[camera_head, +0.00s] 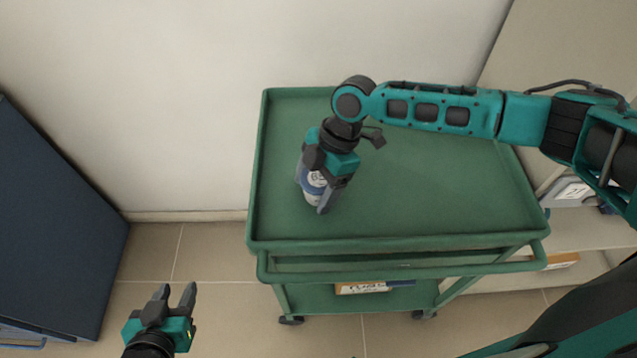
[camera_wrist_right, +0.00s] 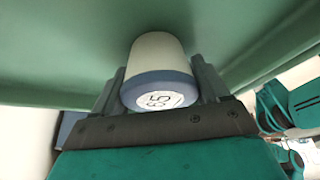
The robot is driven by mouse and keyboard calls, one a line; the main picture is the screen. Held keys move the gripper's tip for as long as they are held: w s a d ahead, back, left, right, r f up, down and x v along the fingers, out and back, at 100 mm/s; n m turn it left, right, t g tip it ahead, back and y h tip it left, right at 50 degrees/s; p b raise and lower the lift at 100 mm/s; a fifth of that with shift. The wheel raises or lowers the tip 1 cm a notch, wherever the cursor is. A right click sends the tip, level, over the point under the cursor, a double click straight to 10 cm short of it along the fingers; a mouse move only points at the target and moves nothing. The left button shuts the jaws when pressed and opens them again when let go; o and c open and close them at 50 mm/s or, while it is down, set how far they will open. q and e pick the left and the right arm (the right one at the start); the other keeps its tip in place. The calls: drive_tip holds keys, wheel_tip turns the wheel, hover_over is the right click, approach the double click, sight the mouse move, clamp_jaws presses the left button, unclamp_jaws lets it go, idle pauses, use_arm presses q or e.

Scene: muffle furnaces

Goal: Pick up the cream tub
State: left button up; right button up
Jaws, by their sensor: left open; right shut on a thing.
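The cream tub (camera_head: 314,184) has a blue band or lid and a white label, and it is at the left part of the green cart's top tray. In the right wrist view the tub (camera_wrist_right: 157,57) shows a cream body and a blue end with a label that seems to read 65. My right gripper (camera_head: 325,193) is shut on the tub, with one finger on each side; its fingers also show in the right wrist view (camera_wrist_right: 160,92). I cannot tell whether the tub touches the tray. My left gripper (camera_head: 178,294) is open and empty, low at the left over the floor.
The green cart's top tray (camera_head: 430,200) is otherwise bare and has a raised rim. A lower shelf (camera_head: 412,297) holds a box with an orange label (camera_head: 362,287). A dark blue cabinet (camera_head: 50,220) stands at the left, a pale wall behind. Shelving with items is at the right.

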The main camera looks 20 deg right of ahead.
drive_tip(key=c, duration=0.6)
drive_tip(key=shift+o, duration=0.2)
drive_tip(key=shift+r, duration=0.15)
